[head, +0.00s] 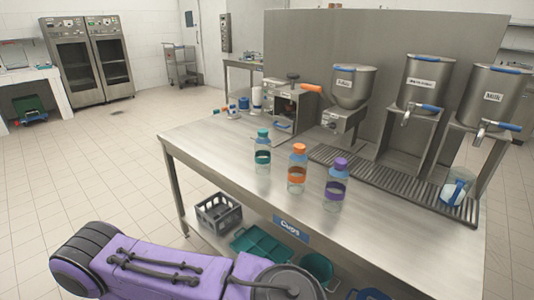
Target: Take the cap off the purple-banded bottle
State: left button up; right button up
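The purple-banded bottle (335,187) stands upright on the steel table (225,150), at the right end of a row of three bottles. It is clear, with a purple band round its middle and a purple cap (341,164) on top. The orange-banded bottle (297,170) stands just left of it, and the teal-banded bottle (262,152) further left; both have caps in their own colours. A purple arm link of mine crosses the bottom left, well below the tabletop in the picture. Neither of my grippers is in view.
Steel dispensers (426,80) with blue levers stand along the back, above a drip grate (390,182). A clear jug (457,188) sits at the right end. Below the table are a grey crate (218,214) and green trays (262,244).

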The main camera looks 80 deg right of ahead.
aim_at(337, 179)
jog(key=i, duration=0.45)
jog(key=z, duration=3.25)
